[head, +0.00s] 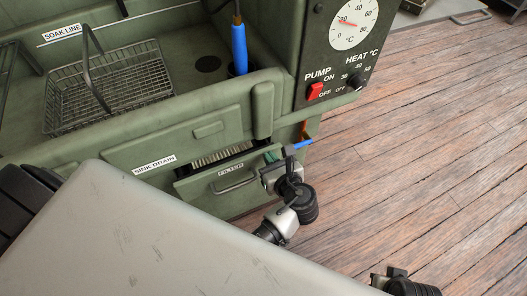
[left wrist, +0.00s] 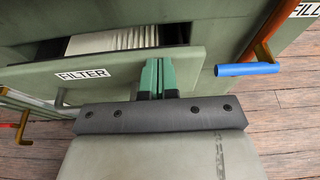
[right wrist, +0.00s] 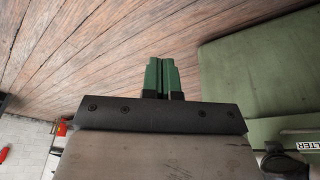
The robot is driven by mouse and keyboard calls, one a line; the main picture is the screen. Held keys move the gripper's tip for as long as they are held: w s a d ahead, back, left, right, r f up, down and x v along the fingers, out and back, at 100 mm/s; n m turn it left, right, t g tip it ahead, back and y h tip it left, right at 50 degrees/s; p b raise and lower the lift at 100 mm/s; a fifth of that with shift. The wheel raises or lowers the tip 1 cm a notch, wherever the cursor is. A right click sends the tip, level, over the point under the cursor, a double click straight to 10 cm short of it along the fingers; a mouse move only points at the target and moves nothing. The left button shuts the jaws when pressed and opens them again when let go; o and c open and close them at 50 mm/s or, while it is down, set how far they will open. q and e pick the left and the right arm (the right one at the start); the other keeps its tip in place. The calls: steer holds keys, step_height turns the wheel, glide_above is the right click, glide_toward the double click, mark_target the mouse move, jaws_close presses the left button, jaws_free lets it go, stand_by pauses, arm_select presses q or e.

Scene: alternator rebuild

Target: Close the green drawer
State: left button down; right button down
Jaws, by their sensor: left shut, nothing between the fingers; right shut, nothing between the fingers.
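The green drawer (head: 208,187), labelled FILTER, stands partly open low on the green washing unit. A pale pleated filter (left wrist: 112,40) shows in the gap behind its front. My left gripper (head: 272,157) is shut and empty at the right part of the drawer front. In the left wrist view its fingertips (left wrist: 158,62) overlap the front, right of the label; I cannot tell whether they touch it. My right gripper (right wrist: 162,62) is shut and empty over the wooden floor, apart from the drawer. The FILTER label (right wrist: 309,146) shows at the right wrist view's right edge.
A wire basket (head: 110,85) sits in the sink above. A blue-handled lever (left wrist: 246,69) sticks out right of the drawer. The control panel (head: 335,60) is above it. The wooden floor (head: 430,150) to the right is clear.

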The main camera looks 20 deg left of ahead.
mark_target(263, 147)
arm_select(q)
steer(key=shift+w+a, duration=0.1)
steer(key=shift+w, duration=0.05)
arm_select(e)
steer(key=shift+w+a+r, duration=0.1)
steer(key=shift+a+r, duration=0.2)
steer(key=shift+r, duration=0.35)
